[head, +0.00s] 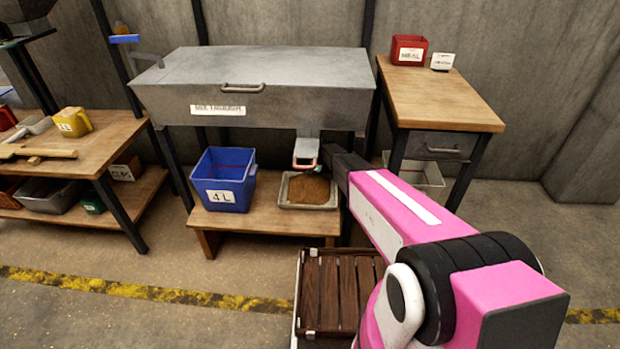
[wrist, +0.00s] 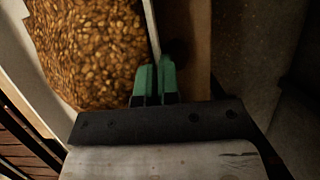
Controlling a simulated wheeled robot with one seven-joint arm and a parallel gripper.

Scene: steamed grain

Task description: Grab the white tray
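The white tray (head: 307,207), a shallow pale pan full of brown grain (head: 309,188), sits on the low wooden bench below the metal hopper's spout. In the wrist view, the grain fills the upper left and the tray's thin wall (wrist: 152,28) runs down between my green fingertips. My gripper (wrist: 156,82) has one finger on the grain side and one outside, close together on that wall.
A blue bin (head: 223,181) labelled 4L stands left of the tray on the low bench (head: 262,222). The grey hopper (head: 255,80) and its spout (head: 306,150) hang above. A side table (head: 440,100) stands at right. The floor in front of the bench is open at left.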

